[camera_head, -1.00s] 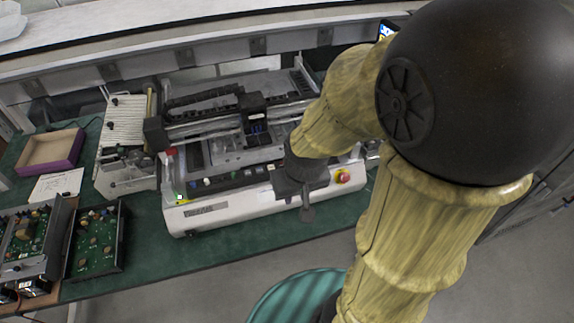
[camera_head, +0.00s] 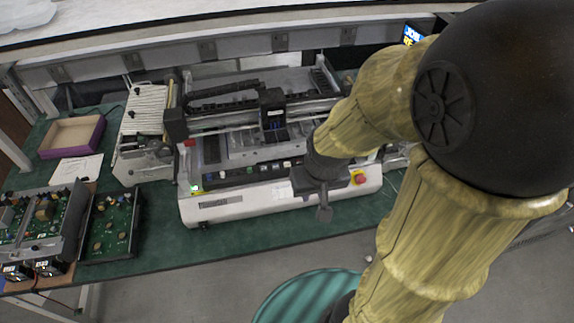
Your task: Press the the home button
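A white bench-top machine (camera_head: 240,208) with a black gantry stands on the green bench top. A dark control strip (camera_head: 235,175) with several small buttons runs along its front. A red round button on a yellow base (camera_head: 360,178) sits at the right end, and a small lit green button or light (camera_head: 196,189) at the left end. I cannot read which one is the home button. My gripper (camera_head: 324,212) is over the right part of the machine's front, pointing down and hiding part of the strip. Its fingers are small and dark, so whether they are apart does not show.
Circuit boards in dark trays (camera_head: 108,226) lie at the left of the bench. A purple-edged box (camera_head: 72,137) and white papers (camera_head: 78,168) lie behind them. A teal round stool (camera_head: 300,298) stands in front of the bench. A small screen (camera_head: 412,34) is at the back right.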

